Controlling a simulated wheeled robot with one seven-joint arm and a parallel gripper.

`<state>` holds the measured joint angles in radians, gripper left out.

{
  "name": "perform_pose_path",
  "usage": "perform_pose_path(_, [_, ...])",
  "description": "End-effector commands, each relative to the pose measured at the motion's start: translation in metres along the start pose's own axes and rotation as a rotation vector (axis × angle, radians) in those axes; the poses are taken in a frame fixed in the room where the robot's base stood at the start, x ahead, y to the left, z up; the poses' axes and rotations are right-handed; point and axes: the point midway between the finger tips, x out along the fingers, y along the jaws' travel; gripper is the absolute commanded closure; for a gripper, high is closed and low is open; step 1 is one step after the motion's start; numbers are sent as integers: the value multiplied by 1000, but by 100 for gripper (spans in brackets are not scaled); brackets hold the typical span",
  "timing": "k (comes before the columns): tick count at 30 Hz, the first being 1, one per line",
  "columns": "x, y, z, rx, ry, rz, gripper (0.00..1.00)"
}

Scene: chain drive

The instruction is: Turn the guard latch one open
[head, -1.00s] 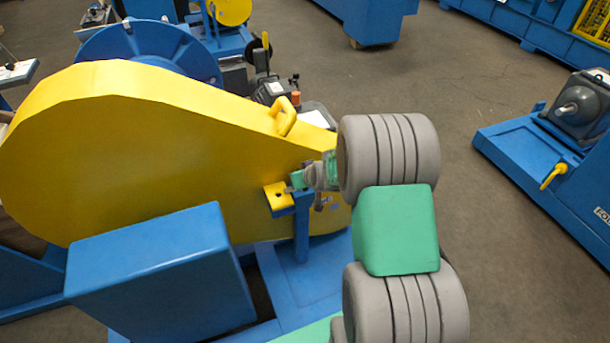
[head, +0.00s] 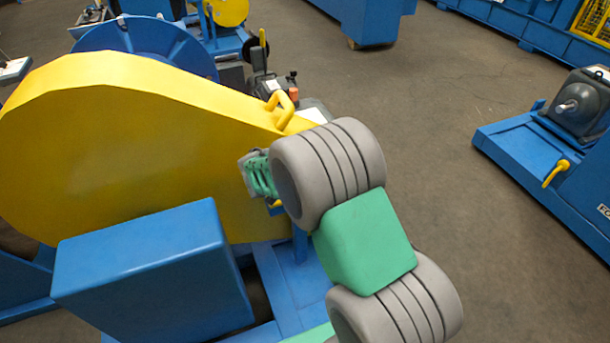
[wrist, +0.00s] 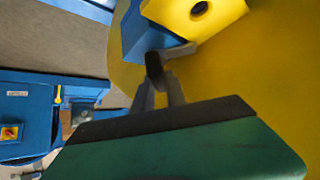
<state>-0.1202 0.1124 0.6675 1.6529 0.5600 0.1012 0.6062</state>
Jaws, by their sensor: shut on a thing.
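The large yellow chain guard (head: 130,150) fills the left of the head view and the right of the wrist view (wrist: 270,80). In the wrist view my gripper (wrist: 160,84) is shut on a small dark piece, which looks like the handle of the guard latch (wrist: 153,64). This sits beside a blue bracket (wrist: 142,38) and a yellow tab with a round hole (wrist: 198,10). In the head view my arm covers the latch, its tab and my fingertips. How far the latch is turned cannot be told.
A blue box-shaped housing (head: 150,275) stands in front of the guard. A yellow handle (head: 282,108) sticks up from the guard's top edge, close to my arm. A blue machine base (head: 530,160) stands at the right, with open floor (head: 440,110) between.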

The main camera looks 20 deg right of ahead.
Motion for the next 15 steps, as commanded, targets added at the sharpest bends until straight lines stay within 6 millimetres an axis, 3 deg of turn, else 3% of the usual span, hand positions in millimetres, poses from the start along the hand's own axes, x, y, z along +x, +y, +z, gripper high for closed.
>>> perform_pose_path(15, [2, -1, 2, 311, -2, 310, 100])
